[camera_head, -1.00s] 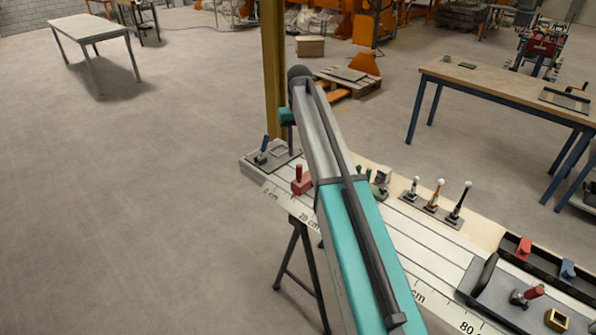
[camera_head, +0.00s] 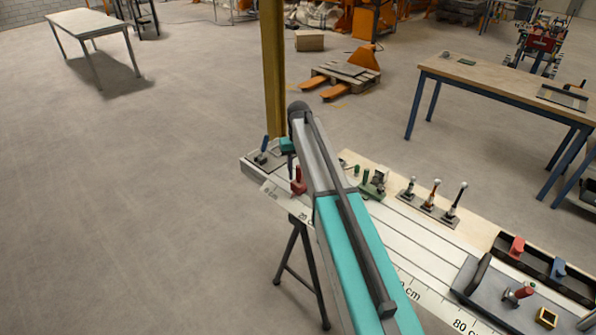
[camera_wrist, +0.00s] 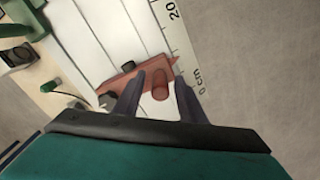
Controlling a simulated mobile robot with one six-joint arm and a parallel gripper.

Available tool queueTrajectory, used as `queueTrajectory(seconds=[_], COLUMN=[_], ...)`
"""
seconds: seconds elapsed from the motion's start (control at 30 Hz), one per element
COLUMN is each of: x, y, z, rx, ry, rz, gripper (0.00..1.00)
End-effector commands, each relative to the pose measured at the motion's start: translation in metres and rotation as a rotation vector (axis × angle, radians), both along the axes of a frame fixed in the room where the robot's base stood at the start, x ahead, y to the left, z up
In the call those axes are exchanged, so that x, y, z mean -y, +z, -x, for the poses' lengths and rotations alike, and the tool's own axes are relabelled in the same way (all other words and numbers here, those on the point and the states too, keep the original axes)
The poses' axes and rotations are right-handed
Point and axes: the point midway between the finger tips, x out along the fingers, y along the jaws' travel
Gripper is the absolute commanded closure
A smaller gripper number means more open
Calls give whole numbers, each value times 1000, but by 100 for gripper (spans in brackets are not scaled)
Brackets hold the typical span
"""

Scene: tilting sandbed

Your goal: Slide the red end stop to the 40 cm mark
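The red end stop (camera_head: 297,184) sits near the 0 cm end of the white rail bed, left of my arm in the head view. In the wrist view it is a flat red bar (camera_wrist: 128,77) across the slots, with an upright red handle (camera_wrist: 161,88). My gripper (camera_wrist: 158,80) is open, with one dark finger on each side of the handle; I cannot tell whether they touch it. In the head view my gripper (camera_head: 292,166) is just above the stop.
A green clamp (camera_head: 375,185) and several levers (camera_head: 435,203) stand along the bed's far side. A blue-handled lever (camera_head: 262,152) stands at its left end. A dark plate with a red knob (camera_head: 520,292) lies at the right. A yellow post (camera_head: 273,70) rises behind my gripper.

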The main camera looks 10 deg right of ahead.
Motion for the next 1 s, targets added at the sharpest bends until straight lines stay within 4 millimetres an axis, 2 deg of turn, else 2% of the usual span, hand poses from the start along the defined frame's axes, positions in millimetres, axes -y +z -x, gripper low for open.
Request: queueTrajectory(seconds=[0.43,0.6,0.67,1.0], x=[-1,-1,-1,0], y=[-5,-5,-5,-5], z=[0,0,0,-1], rx=[1,1,1,0], ry=[1,1,1,2], rz=[0,0,0,0], gripper=[63,92,100,100])
